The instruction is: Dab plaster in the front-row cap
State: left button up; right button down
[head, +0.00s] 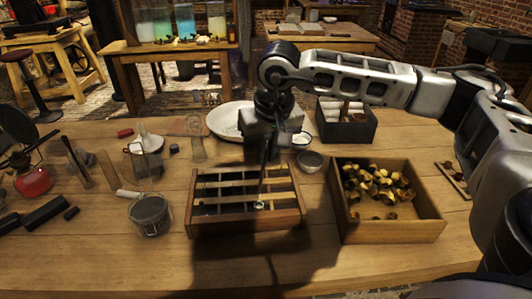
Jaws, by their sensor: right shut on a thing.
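My right gripper (266,152) is shut on a thin dark tool (262,182) that points down over the wooden rack (246,228). The tool's lower end meets or hangs just above a small pale spot (259,205) at the rack's front row. I cannot tell whether it touches, nor whether the spot is a cap, plaster or the tool's tip. The rack has several pale slats across dark gaps, and the gripper hides part of its back. A small bowl with white contents (301,140) stands just right of the gripper. My left gripper is not in view.
A wooden crate of brass-coloured pieces (394,230) stands right of the rack. The table's front edge is clear.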

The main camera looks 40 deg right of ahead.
jog(key=shift+r+p, duration=0.4)
jog(key=shift+r, duration=1.4)
